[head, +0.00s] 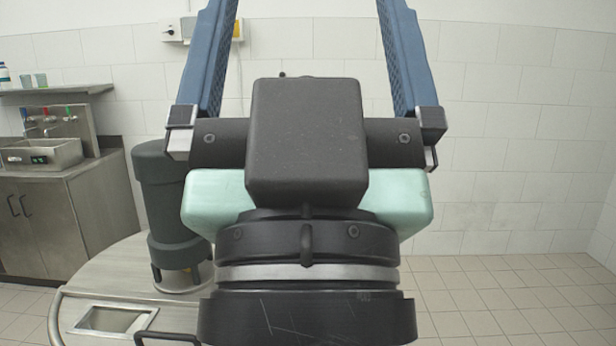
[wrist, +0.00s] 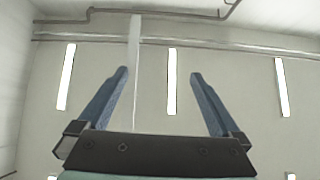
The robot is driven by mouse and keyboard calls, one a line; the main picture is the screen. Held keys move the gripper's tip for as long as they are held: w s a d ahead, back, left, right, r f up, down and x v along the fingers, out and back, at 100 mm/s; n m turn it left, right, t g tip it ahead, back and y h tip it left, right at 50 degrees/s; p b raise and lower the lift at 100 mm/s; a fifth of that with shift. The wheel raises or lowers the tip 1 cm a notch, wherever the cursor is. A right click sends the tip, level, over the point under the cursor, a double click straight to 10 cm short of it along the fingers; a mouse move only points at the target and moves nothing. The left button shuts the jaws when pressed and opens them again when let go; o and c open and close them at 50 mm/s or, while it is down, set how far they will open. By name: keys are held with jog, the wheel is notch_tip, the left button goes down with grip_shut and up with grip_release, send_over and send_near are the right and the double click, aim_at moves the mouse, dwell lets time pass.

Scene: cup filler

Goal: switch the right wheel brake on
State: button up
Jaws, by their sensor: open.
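My gripper (head: 307,14) fills the middle of the head view, with its two blue fingers pointing up and spread wide apart. Nothing is between the fingers. In the wrist view my gripper (wrist: 159,88) also shows open and empty, against the ceiling with its long lights and pipes. No wheel or wheel brake can be made out in either view. The gripper's body hides the middle of the head view.
A steel counter (head: 75,212) with a sink (head: 38,154) and coloured taps stands at the left wall. Above it a shelf (head: 57,90) holds cups and a bottle. A white box (head: 200,30) hangs on the back wall. Tiled floor (head: 520,295) at the right is clear.

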notch_tip(320, 180, up, 6)
jog(key=p, duration=0.3)
jog(key=shift+p, duration=0.4)
